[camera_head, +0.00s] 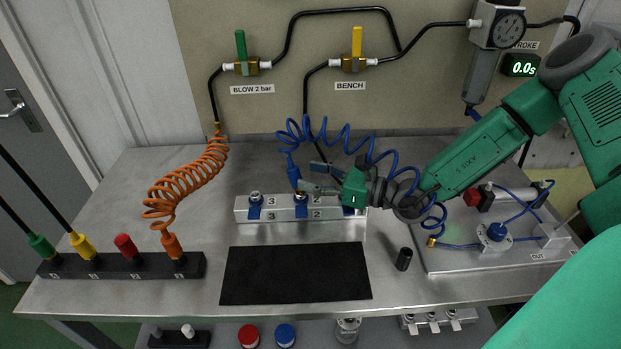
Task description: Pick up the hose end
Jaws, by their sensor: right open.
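The blue coiled hose (345,136) hangs over the back of the steel bench. A blue plug-like hose end (293,168) points down at the coil's left, above the numbered metal block (245,207). My right gripper (308,178) reaches in from the right, open, with its fingertips close beside this end. I cannot tell whether they touch it. The coil passes behind and over my right wrist. A brass fitting (432,242) shows at its lower right. My left gripper is not in view.
An orange coiled hose (186,178) ends in a black rack (120,266) with coloured plugs. A black mat (295,273) lies clear in front. A black cylinder (404,259) stands right of it, beside a plate with fittings (465,262).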

